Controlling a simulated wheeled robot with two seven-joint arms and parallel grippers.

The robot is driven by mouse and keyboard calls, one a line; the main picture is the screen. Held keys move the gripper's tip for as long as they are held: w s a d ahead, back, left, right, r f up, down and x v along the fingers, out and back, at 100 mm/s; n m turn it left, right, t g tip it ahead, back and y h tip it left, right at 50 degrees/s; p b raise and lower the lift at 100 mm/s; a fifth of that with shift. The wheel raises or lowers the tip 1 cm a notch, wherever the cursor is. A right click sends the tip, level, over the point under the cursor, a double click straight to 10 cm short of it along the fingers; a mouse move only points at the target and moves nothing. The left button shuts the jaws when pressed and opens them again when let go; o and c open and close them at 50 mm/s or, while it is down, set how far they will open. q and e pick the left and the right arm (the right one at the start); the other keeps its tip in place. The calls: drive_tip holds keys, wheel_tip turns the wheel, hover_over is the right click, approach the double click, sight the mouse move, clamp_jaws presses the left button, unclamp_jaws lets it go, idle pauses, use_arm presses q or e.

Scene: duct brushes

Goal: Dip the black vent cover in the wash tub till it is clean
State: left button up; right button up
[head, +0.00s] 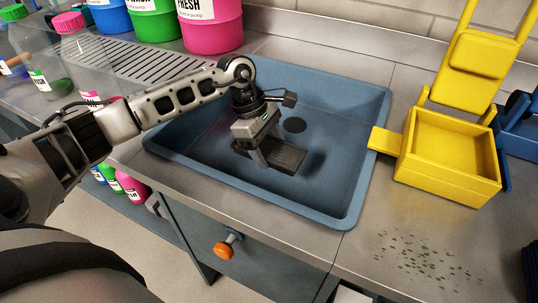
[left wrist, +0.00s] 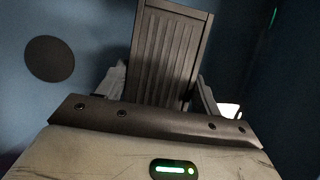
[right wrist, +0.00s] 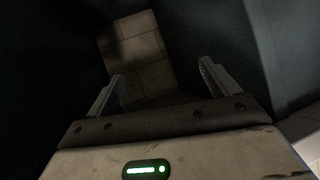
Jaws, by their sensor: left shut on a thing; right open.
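The black vent cover (head: 276,155) is a dark ribbed plate, and my left gripper (head: 262,150) is shut on it inside the blue wash tub (head: 358,150). The left wrist view shows the ribbed cover (left wrist: 170,55) between the two fingers of the left gripper (left wrist: 160,95). I cannot tell whether it touches the tub floor. I see no clear dirt on its visible face. My right gripper (right wrist: 155,90) is open and empty in the right wrist view, over tiled floor; it is not in the head view.
A yellow bin (head: 450,150) stands right of the tub, with a blue one (head: 520,128) behind it. Green specks (head: 420,255) lie on the counter at the front right. Green (head: 157,18) and pink (head: 212,28) containers stand behind the tub. An orange knob (head: 223,250) sticks out below.

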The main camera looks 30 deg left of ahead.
use_arm(q)
drive_tip(key=shift+r+p, duration=0.4)
drive_tip(key=shift+r, duration=0.55)
wheel_tip(320, 180, up, 2)
drive_tip(key=shift+p, duration=0.55)
wheel_tip(320, 180, up, 2)
drive_tip(key=shift+p, duration=0.6)
drive_tip(key=shift+r+p, duration=1.1)
drive_tip(key=shift+r, duration=0.9)
wheel_tip(320, 180, up, 5)
drive_tip(key=p, duration=0.3)
hover_over(277, 153)
drive_tip(key=a, duration=0.2)
drive_tip(key=shift+s+d, duration=0.1)
drive_tip(key=shift+d, duration=0.05)
use_arm(e)
drive_tip(key=r, duration=0.1)
drive_tip(key=d+r, duration=0.1)
drive_tip(key=r+n, duration=0.1)
drive_tip(key=shift+s+d+g+h, duration=0.2)
drive_tip(key=shift+s+g+h, duration=0.05)
drive_tip(key=shift+g+h, duration=0.15)
drive_tip(key=shift+a, duration=0.1)
drive_tip(key=shift+s+f, duration=0.15)
drive_tip(key=shift+s, duration=0.05)
use_arm(q)
drive_tip(key=shift+r, duration=0.1)
use_arm(e)
drive_tip(key=shift+w, duration=0.2)
